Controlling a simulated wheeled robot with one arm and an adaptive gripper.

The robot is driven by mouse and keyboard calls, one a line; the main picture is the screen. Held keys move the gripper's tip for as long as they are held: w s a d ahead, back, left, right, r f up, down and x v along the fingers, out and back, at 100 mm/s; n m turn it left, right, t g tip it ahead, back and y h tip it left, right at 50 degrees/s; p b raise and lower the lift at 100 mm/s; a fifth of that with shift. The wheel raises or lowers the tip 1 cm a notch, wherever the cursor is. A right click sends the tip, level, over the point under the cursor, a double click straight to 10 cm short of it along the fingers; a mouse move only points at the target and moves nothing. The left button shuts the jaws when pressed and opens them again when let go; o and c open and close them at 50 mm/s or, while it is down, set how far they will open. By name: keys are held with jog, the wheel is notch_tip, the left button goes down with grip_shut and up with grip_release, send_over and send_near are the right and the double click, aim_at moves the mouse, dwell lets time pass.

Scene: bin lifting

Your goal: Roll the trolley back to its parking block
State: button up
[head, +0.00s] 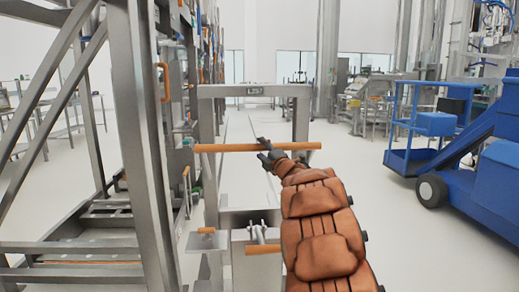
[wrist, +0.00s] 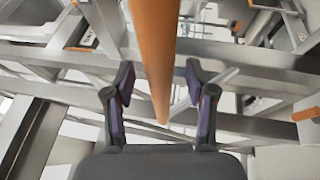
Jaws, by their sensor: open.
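The trolley, a grey metal frame (head: 300,106) with a plate reading L257, stands ahead of me at the middle of the head view. An orange handle bar (head: 225,148) crosses its front; the bar (wrist: 155,45) also shows in the wrist view. My gripper (head: 266,150) is at the bar, right of its middle. In the wrist view my gripper (wrist: 158,80) is open, with one finger on each side of the bar and a gap on both sides. I cannot tell how deep the bar sits between the fingers. I cannot make out a parking block.
A grey metal staircase frame (head: 140,130) stands close on the left. A blue wheeled machine (head: 490,170) stands on the right. A lower orange grip (head: 262,249) is below the bar. Pale floor (head: 405,235) is clear between the trolley and the blue machine.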

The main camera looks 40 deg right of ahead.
jog(key=shift+x, duration=1.1)
jog(key=shift+c, duration=0.2)
grip_shut()
